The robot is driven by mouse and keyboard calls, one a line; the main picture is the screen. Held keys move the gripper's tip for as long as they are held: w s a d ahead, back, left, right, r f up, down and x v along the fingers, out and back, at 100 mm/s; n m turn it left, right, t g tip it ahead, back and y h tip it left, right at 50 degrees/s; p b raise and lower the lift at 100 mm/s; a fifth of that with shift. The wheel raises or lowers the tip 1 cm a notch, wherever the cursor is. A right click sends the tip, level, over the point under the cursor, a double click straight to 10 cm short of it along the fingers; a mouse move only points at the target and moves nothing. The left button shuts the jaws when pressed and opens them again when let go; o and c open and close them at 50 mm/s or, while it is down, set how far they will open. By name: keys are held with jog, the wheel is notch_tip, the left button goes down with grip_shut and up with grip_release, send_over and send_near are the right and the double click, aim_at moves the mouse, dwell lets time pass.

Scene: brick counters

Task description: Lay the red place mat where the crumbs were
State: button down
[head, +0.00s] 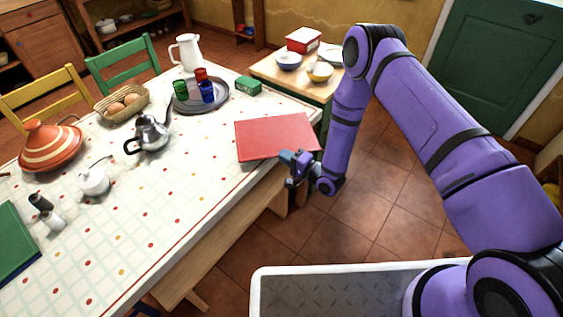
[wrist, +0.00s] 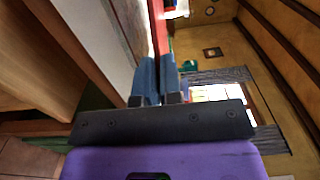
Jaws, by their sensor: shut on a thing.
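The red place mat (head: 272,135) is flat and level at the right end of the dining table (head: 150,205), its near right part reaching the table's edge. My gripper (head: 297,158) is shut on the mat's near edge in the head view. In the wrist view my blue fingers (wrist: 157,65) are close together, with a thin strip of red mat (wrist: 159,35) beyond them. I cannot tell whether the mat rests fully on the cloth or is slightly raised. I make out no crumbs among the cloth's printed coloured dots.
A round tray (head: 218,104) with coloured cups and a green box (head: 248,86) stand behind the mat. A kettle (head: 150,132), egg basket (head: 122,106), tagine (head: 48,146) and sugar pot (head: 93,180) stand farther left. The front middle of the cloth is clear.

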jog(key=shift+w+a, duration=0.2)
jog(key=shift+a, duration=0.4)
jog(key=shift+w+a+f, duration=0.1)
jog(key=shift+f, duration=1.7)
jog(key=shift+f, duration=0.15)
jog(key=c, duration=1.3)
grip_release()
